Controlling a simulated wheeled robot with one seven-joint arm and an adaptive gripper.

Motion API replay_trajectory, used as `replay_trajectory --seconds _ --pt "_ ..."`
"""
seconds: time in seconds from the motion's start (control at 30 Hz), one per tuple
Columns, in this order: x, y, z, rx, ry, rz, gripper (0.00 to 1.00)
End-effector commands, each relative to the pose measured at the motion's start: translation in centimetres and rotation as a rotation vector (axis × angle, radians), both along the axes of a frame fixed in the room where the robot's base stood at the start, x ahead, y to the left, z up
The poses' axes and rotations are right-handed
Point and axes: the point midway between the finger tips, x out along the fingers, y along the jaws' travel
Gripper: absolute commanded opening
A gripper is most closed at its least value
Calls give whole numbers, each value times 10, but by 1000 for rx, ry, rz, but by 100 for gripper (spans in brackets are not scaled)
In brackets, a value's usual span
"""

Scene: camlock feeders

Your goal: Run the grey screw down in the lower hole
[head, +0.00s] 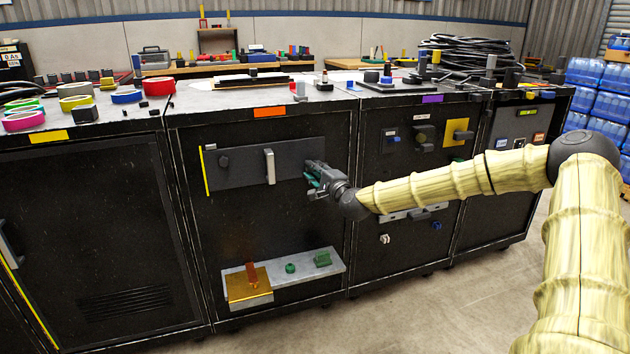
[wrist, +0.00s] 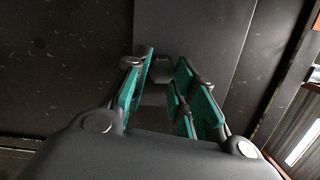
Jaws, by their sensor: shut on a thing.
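My gripper (head: 316,179) is at the right end of a dark grey panel (head: 240,177) on the front of the black cabinet. In the wrist view its green-padded fingers (wrist: 162,95) are closed around a small dark grey piece (wrist: 154,92), which I take to be the grey screw. The fingers hide most of it, and I cannot tell how deep it sits. The lower hole is not visible in either view; the gripper may cover it.
The panel also bears a dark round knob (head: 224,161) and an upright light grey bar (head: 269,166). The floor in front is clear.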

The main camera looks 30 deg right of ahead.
Motion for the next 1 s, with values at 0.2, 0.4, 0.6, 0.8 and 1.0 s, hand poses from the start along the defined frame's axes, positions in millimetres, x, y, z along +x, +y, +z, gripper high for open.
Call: replay_trajectory --seconds 0.2,0.4,0.6,0.8,1.0 --pt "1 -1 4 57 -19 -1 0" --pt "1 -1 -1 99 -30 -2 0" --pt "1 -1 -1 182 -49 -3 0" --pt "1 -1 3 203 -53 -3 0" --pt "1 -1 2 202 -52 -2 10"
